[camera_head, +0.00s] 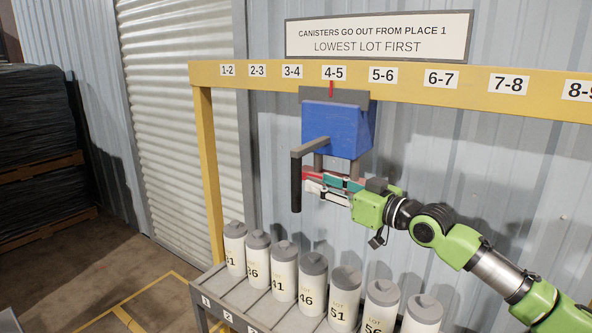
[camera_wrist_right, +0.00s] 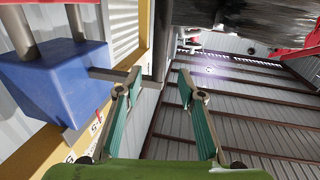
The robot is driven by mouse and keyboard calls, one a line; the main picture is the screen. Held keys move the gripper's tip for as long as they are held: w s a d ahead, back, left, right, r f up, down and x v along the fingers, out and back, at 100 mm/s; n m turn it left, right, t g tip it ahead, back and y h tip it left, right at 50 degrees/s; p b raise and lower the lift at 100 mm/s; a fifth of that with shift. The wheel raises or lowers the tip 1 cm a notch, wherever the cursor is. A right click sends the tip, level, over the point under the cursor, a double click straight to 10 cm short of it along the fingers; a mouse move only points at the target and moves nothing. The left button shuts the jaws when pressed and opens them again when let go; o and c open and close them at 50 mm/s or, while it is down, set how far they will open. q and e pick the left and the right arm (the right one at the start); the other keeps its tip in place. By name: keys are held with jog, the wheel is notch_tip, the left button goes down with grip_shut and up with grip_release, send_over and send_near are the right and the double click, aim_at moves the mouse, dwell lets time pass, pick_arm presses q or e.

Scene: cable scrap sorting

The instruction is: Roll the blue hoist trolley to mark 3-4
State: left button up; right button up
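The blue hoist trolley (camera_head: 338,130) hangs from the yellow beam (camera_head: 410,84). Its red pointer (camera_head: 331,89) is at mark 4-5 (camera_head: 334,73), one label right of mark 3-4 (camera_head: 292,72). A grey bracket with a black upright handle (camera_head: 296,183) sticks out at the trolley's left front. My right gripper (camera_head: 308,179) is below the trolley, with its fingertips close beside the handle. In the right wrist view the gripper (camera_wrist_right: 160,82) is open, and the handle (camera_wrist_right: 157,42) shows just beyond the gap between the fingertips. Contact cannot be told. My left gripper is out of view.
Several lot-numbered canisters (camera_head: 284,272) stand in a row on a grey shelf (camera_head: 237,297) below the trolley. A yellow post (camera_head: 209,170) holds the beam's left end. A sign (camera_head: 378,36) hangs above. The beam left of the trolley looks clear.

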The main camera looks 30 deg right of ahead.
aim_at(300, 175)
jog(key=shift+w+a+p, duration=0.3)
jog(key=shift+w+p, duration=0.45)
jog(key=shift+w, duration=0.8)
jog(key=shift+w+a+p, duration=0.25)
jog(key=shift+w+p, duration=0.55)
jog(key=shift+w, duration=0.75)
jog(key=shift+w+a+p, duration=0.3)
jog(key=shift+w+p, duration=0.45)
jog(key=shift+w, duration=0.8)
grip_shut()
